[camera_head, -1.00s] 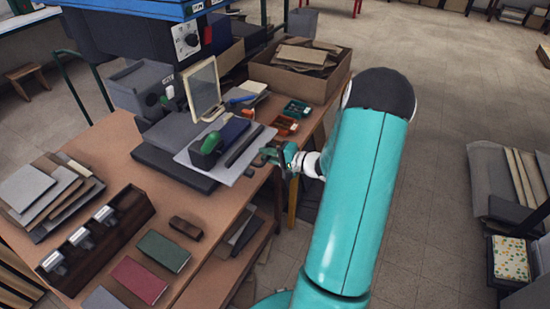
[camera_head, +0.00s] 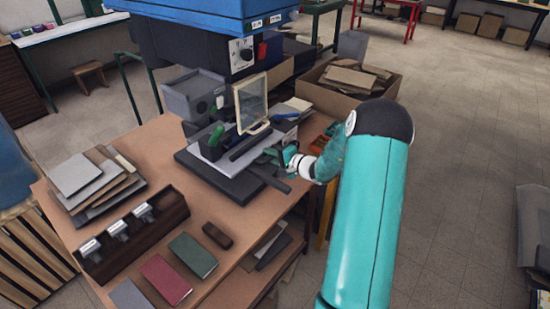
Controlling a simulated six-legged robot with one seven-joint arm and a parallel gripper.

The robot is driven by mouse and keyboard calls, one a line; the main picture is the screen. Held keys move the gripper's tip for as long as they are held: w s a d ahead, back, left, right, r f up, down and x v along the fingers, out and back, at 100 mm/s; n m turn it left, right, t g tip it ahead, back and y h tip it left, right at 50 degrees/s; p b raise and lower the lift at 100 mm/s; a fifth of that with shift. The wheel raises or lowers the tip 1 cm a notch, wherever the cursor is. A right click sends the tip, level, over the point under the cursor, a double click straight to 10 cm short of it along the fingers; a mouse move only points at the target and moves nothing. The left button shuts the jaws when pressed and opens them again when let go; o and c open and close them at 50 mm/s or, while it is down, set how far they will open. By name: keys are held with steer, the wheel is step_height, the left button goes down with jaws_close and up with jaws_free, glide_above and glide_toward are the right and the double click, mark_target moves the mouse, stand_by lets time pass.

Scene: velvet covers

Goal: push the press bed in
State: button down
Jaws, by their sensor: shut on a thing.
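The press bed (camera_head: 228,163) is a light grey plate on the dark base of the press (camera_head: 203,178). It carries a green-handled tool (camera_head: 216,136) and a dark bar (camera_head: 249,143). The blue press head (camera_head: 215,12) hangs above and behind. A clear framed guard (camera_head: 252,103) stands upright at the bed. My gripper (camera_head: 279,155) is at the bed's right front edge, shut on it; the exact contact is small and partly hidden by the jaws. A dark rail (camera_head: 270,178) sticks out below the gripper.
A wooden rack with metal tools (camera_head: 130,232), stacked boards (camera_head: 92,180), green (camera_head: 193,255) and red (camera_head: 165,280) covers and a brown block (camera_head: 217,236) lie on the bench's left and front. A cardboard box (camera_head: 350,86) stands behind my arm.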

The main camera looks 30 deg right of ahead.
steer(key=shift+s+f, duration=0.25)
steer(key=shift+f, duration=0.3)
steer(key=c, duration=1.5)
jaws_free()
steer(key=shift+w, duration=0.1)
steer(key=shift+r, duration=0.15)
steer(key=shift+r, duration=0.2)
steer(key=v, duration=1.3)
steer(key=shift+s, duration=0.35)
steer(key=shift+o, duration=0.2)
